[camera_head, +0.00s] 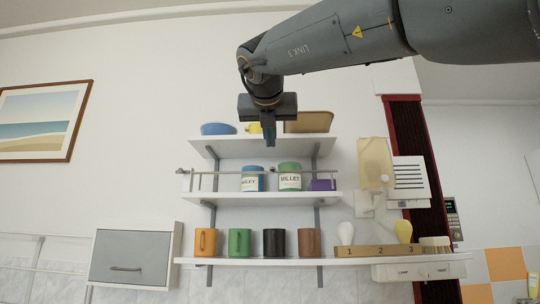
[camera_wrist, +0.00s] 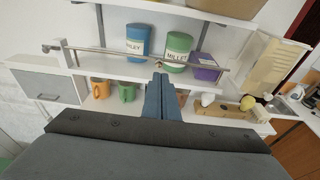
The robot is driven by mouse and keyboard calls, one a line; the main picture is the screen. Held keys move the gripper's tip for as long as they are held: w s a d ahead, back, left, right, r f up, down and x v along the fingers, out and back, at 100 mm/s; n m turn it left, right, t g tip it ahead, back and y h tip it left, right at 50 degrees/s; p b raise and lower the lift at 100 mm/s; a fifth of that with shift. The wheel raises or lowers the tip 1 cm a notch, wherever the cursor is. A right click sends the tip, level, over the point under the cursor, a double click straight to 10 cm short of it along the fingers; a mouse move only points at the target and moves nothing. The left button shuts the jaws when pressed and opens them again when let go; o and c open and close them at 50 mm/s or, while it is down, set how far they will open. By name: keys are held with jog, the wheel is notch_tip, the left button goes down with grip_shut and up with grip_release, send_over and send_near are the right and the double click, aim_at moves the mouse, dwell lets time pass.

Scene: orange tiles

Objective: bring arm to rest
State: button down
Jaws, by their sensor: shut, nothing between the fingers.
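My arm reaches in from the upper right of the head view, stretched across the top with its wrist bent down. My gripper (camera_head: 269,140) points downward in front of the top shelf, with its fingers together and nothing held. In the wrist view, the closed fingers (camera_wrist: 160,90) stand in the middle, in front of the shelves. They hide part of the lower shelf and some of what stands on it.
A wall shelf unit (camera_head: 262,198) carries blue and green canisters (camera_head: 289,177), a purple box (camera_head: 322,185) and several mugs (camera_head: 240,242). A numbered wooden block (camera_head: 375,251) stands at right. A grey cabinet (camera_head: 130,257) hangs at left.

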jog(key=shift+s+r, duration=0.25)
jog(key=shift+s, duration=0.5)
